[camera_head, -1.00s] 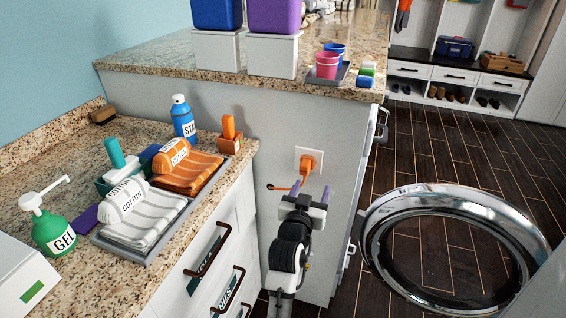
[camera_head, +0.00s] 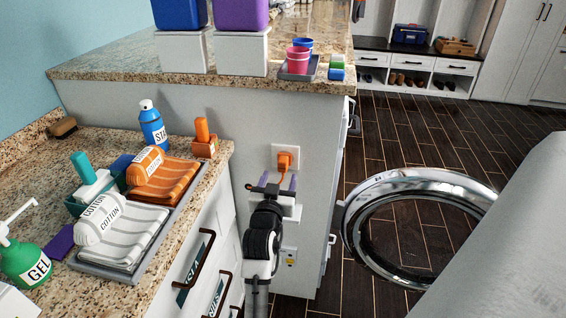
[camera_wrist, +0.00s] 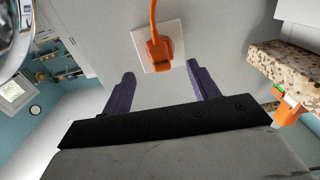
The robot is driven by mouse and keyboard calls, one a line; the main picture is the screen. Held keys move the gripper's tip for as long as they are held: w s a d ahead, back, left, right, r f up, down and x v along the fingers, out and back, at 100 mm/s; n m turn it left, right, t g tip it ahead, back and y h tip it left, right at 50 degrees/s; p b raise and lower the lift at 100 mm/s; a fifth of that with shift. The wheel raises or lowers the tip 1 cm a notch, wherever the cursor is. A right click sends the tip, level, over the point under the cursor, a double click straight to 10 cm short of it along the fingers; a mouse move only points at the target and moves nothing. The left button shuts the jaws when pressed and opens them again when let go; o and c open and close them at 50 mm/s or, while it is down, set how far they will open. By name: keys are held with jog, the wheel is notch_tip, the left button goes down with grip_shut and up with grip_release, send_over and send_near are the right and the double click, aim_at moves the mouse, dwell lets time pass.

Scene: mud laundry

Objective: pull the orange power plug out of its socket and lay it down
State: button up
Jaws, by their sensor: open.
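The orange power plug (camera_head: 286,160) sits in a white socket plate (camera_head: 277,150) on the grey end panel of the counter. Its orange cord runs down from it in the head view and passes behind my gripper. My gripper (camera_head: 276,184) is open and empty, just below and in front of the plug. In the wrist view the plug (camera_wrist: 160,50) and the socket plate (camera_wrist: 139,42) lie beyond the two purple fingers of my gripper (camera_wrist: 160,86). The plug lines up with the gap between the fingers, and they do not touch it.
A granite worktop (camera_head: 190,265) with a tray of towels (camera_head: 150,240) and bottles is at the left. A raised granite counter (camera_head: 110,68) stands above the socket. An open round washer door (camera_head: 350,240) is at the right.

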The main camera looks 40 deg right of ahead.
aim_at(282, 169)
jog(key=shift+x, duration=3.5)
jog(key=shift+c, duration=0.3)
jog(key=c, duration=1.2)
jog(key=shift+v, duration=2.95)
jog(key=shift+c, duration=0.2)
jog(key=shift+w+a, duration=0.1)
